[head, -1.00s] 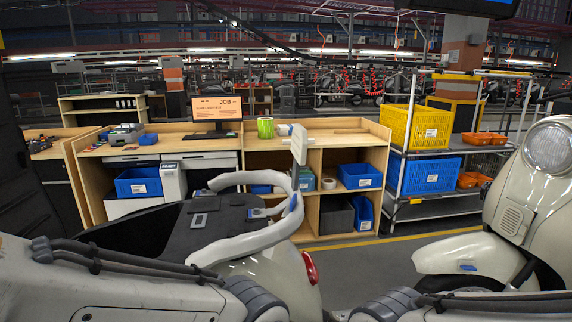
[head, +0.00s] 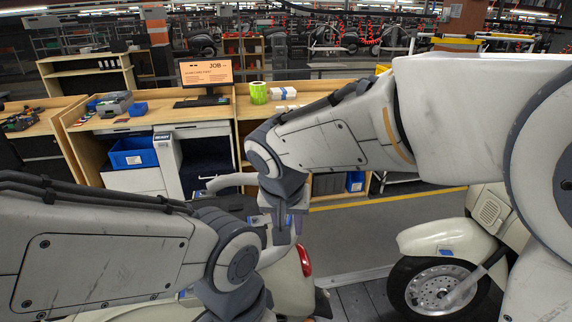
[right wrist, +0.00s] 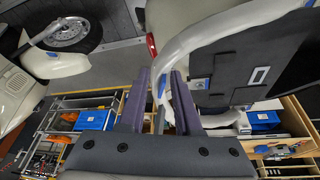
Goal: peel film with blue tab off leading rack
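The leading scooter's white rack (head: 228,182) shows only in part in the head view, behind my arms. In the right wrist view the pale curved rail of the rack (right wrist: 215,38) runs past my fingers. A blue tab (right wrist: 162,86) shows on the rail, between the two fingers in the picture. The clear film itself cannot be made out. My right gripper (head: 284,226) points down at the rack, its fingers apart; it also shows in the right wrist view (right wrist: 160,88). Contact with the tab cannot be told. My left forearm covers the lower left; its gripper is out of view.
A second cream scooter (head: 440,238) with a blue patch on its fender stands at the right. A wooden bench (head: 90,123) with a monitor (head: 206,73) and a green roll (head: 259,93) stands behind. Grey floor (head: 352,232) is open between bench and scooters.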

